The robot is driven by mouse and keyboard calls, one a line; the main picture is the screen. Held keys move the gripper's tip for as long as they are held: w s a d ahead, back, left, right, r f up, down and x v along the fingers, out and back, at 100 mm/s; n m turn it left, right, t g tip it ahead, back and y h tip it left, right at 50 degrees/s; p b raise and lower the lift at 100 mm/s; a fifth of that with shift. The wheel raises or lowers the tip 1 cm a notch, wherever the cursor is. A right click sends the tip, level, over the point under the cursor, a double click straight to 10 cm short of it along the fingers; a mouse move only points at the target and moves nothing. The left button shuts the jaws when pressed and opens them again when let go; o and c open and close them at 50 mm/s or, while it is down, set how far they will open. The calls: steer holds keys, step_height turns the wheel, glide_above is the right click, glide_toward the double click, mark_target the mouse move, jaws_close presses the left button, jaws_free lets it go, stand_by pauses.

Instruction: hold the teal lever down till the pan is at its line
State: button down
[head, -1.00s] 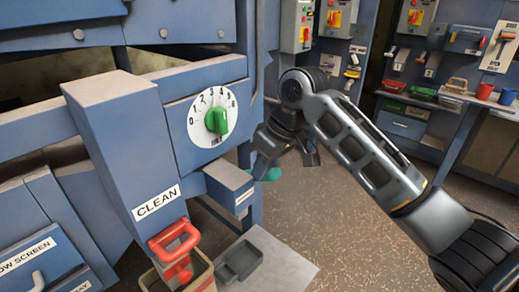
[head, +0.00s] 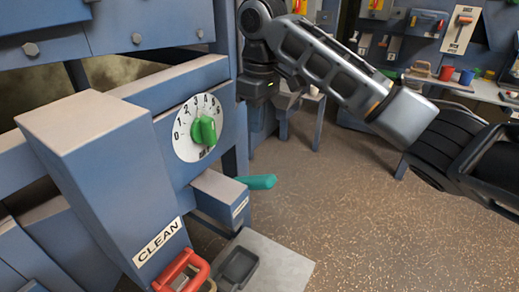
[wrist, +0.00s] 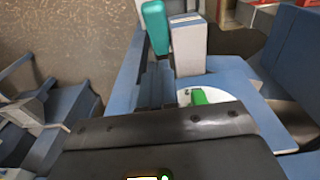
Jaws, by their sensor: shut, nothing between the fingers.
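The teal lever (head: 258,182) sticks out to the right from the end of a small blue box (head: 220,196) below the dial. It looks close to level and nothing touches it. It also shows in the wrist view (wrist: 156,28), at the top beside the box. My gripper (head: 258,98) is above the lever, apart from it, in front of the blue frame. Its fingers (wrist: 157,86) are together and empty. A dark shallow tray (head: 238,266) lies on a pale plate at bottom centre; I cannot tell whether it is the pan. No line is visible.
A white dial (head: 192,142) with a green knob is left of my gripper. The box marked CLEAN (head: 115,180) and a red handle (head: 190,272) are at the lower left. The speckled floor (head: 350,215) to the right is clear. Shelves stand behind.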

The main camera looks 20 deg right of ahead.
glide_above(261, 179)
steer(key=w, duration=0.1)
steer(key=f, duration=0.6)
steer(key=a+f, duration=0.1)
steer(key=f, duration=0.2)
steer(key=shift+w+p, duration=0.15)
steer(key=shift+p, duration=0.15)
steer(key=f, duration=0.2)
steer(key=s+d+f, duration=0.1)
steer(key=shift+s+d+f, duration=0.1)
steer(key=shift+s+f, duration=0.15)
steer(key=shift+f, duration=0.3)
steer(key=shift+f, duration=0.1)
